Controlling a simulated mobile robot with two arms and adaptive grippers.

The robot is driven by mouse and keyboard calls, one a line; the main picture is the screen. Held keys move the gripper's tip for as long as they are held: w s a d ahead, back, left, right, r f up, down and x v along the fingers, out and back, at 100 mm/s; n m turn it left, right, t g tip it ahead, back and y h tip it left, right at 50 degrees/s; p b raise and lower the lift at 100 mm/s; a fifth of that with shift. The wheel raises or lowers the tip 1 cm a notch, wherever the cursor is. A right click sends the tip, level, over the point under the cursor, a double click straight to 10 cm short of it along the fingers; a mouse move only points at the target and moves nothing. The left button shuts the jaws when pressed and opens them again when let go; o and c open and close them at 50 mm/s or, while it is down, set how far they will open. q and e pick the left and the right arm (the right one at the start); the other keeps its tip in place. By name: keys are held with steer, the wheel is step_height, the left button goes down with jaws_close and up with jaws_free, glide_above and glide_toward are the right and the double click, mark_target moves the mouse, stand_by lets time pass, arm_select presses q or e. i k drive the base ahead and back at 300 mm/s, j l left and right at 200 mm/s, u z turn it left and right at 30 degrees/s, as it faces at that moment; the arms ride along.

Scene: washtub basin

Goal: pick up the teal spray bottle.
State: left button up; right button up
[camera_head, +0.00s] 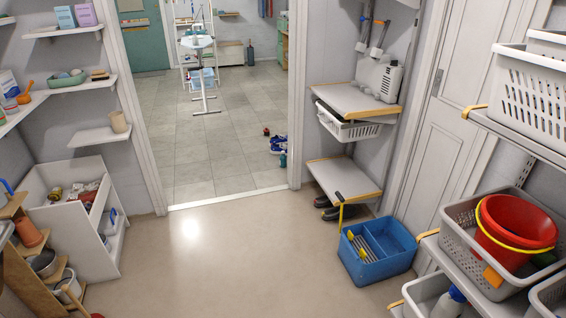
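I cannot make out a clear teal spray bottle in the head view. A small teal item (283,160) is on the floor by the doorway, too small to identify. Neither of my grippers is in view.
A blue divided crate (361,272) sits on the floor right of centre. A red bucket (515,232) stands in a grey basket (452,213) on the right shelf. White shelving (98,235) lines the left.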

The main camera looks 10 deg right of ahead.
mark_target(282, 158)
steer(key=i+j, duration=0.15)
steer(key=i, duration=1.15)
steer(key=i+j, duration=0.1)
steer(key=i, duration=1.15)
